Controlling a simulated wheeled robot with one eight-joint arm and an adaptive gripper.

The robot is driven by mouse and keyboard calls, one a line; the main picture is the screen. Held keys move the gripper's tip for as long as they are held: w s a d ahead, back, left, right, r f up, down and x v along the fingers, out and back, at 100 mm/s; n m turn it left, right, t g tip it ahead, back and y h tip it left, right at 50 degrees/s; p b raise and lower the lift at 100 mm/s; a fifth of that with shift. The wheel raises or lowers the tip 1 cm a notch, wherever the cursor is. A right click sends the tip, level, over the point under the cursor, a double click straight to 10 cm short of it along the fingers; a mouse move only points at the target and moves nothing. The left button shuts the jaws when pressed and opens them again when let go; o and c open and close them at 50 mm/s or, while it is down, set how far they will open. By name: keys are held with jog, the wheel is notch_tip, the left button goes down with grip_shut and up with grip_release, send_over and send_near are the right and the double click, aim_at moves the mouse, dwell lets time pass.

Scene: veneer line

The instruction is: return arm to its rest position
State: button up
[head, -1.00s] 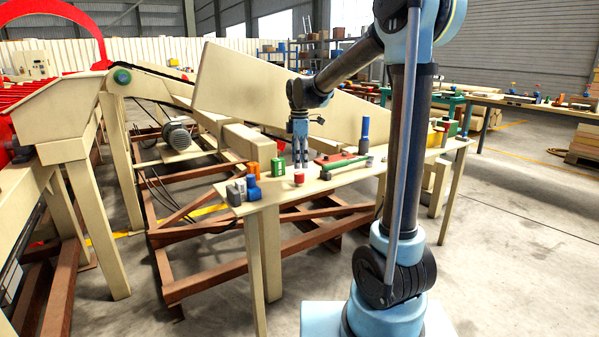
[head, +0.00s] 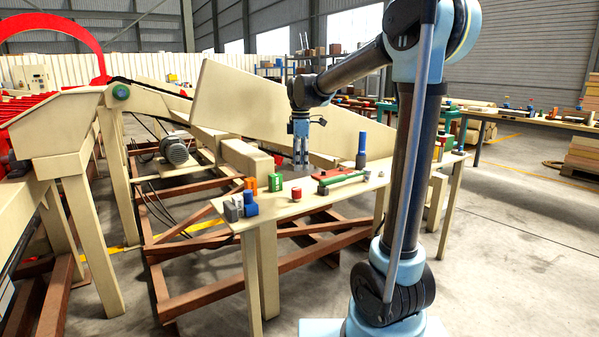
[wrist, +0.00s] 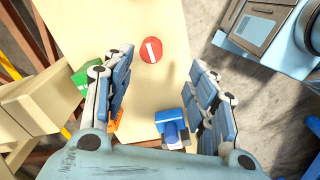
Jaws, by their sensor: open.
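My gripper (head: 301,165) is in the middle of the head view, pointing down above the light wooden table (head: 340,201). It is open and nothing shows between its fingers. In the wrist view its two fingers (wrist: 160,65) stand wide apart over the tabletop (wrist: 100,15). A red round piece (head: 297,193) stands on the table below the gripper; it also shows in the wrist view (wrist: 151,50) ahead of the fingers. My arm reaches out from the right, with its elbow high.
Green (head: 275,182), orange (head: 251,184) and blue (head: 250,204) pieces stand at the table's near-left end. A red plate (head: 331,173), a green bar (head: 341,179) and a tall blue cylinder (head: 361,150) are farther right. A large beige machine (head: 250,108) rises behind.

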jog(key=s+d+f+m+t, duration=0.1)
jog(key=s+d+f+m, duration=0.4)
jog(key=s+d+m, duration=0.5)
jog(key=s+d+f+m+t, duration=0.1)
jog(key=s+d+f+m, duration=0.5)
jog(key=s, duration=0.7)
jog(key=s+d+f+m, duration=0.2)
jog(key=s+d+f, duration=0.1)
jog(key=s+f, duration=0.4)
jog(key=shift+s+d+f+m, duration=0.15)
jog(key=shift+s+d+m, duration=0.1)
jog(key=shift+d+m, duration=0.15)
jog(key=shift+w+f, duration=0.2)
jog(key=shift+w, duration=0.2)
